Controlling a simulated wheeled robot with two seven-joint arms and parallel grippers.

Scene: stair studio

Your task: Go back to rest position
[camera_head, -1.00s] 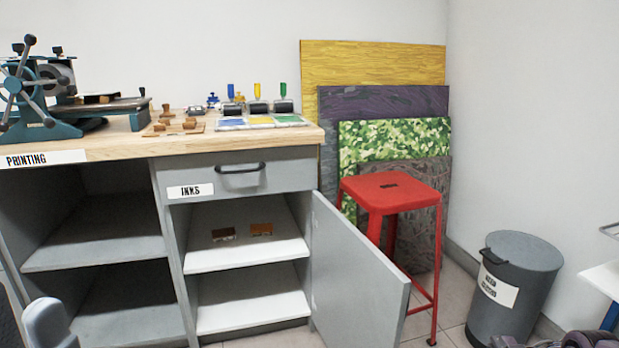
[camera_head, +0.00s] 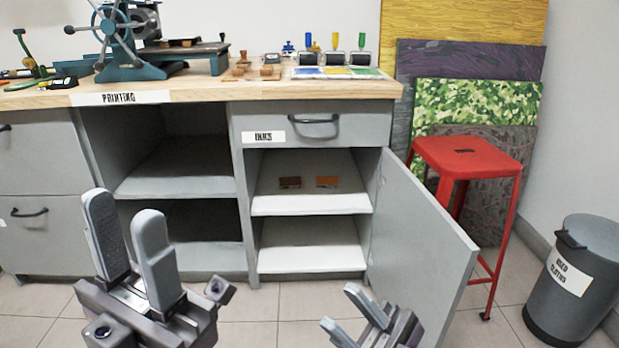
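My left gripper (camera_head: 125,208) is in the lower left of the head view, pointing up, with its two grey fingers apart and nothing between them. My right gripper (camera_head: 338,307) is at the bottom, right of the middle, partly cut off by the lower edge. Its fingers are also apart and empty. Both grippers appear in front of the grey cabinet (camera_head: 244,220), overlapping no loose object.
The cabinet door (camera_head: 420,240) stands open toward me, close to the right gripper. Two small blocks lie on the upper inks shelf (camera_head: 310,202). A red stool (camera_head: 468,155) and a grey bin (camera_head: 580,285) stand at right. The printing press (camera_head: 125,40) is on the worktop (camera_head: 200,91).

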